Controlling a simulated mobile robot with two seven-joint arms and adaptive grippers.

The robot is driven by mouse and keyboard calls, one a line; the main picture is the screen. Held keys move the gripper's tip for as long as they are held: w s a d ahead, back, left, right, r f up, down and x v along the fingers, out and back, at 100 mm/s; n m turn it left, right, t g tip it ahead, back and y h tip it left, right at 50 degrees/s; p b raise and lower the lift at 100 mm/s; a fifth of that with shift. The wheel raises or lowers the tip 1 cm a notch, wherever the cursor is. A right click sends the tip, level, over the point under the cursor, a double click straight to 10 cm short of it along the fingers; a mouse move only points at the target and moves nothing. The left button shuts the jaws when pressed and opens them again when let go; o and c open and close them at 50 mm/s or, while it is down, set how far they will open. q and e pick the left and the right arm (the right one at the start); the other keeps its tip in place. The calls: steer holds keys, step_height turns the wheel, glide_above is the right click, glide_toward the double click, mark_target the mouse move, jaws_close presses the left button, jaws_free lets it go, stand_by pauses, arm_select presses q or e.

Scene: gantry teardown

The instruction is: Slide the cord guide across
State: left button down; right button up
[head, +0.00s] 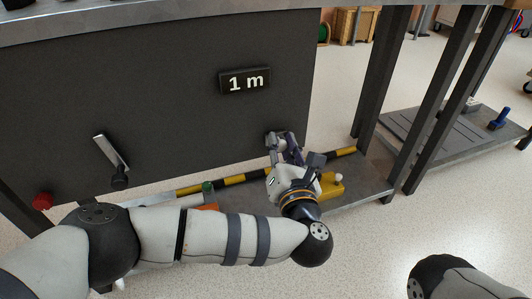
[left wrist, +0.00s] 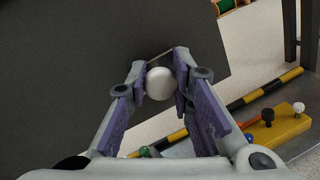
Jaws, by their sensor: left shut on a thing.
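My left gripper (head: 284,143) is at the lower right of the dark upright panel (head: 180,100). In the left wrist view, its two purple-padded fingers (left wrist: 160,88) are closed around a white round knob (left wrist: 160,83) in front of the panel. The fingers hide most of what the knob is fixed to, so I cannot tell for sure that it belongs to the cord guide. My right gripper is out of view; only part of my right arm shows at the bottom right.
A "1 m" sign (head: 245,81), a metal lever (head: 111,152) and a red knob (head: 42,201) are on the panel. Below runs a yellow-black striped bar (head: 235,179). A yellow block (left wrist: 272,133) with small knobs lies on the low shelf. Dark posts (head: 380,75) stand to the right.

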arm_select(q)
steer(key=shift+w+d+f, duration=0.1)
steer(key=shift+d, duration=0.3)
steer(key=c, duration=1.4)
jaws_free()
steer(key=shift+d, duration=0.1)
steer(key=s+d, duration=0.1)
steer(key=s, duration=1.1)
steer(key=shift+d, duration=0.2)
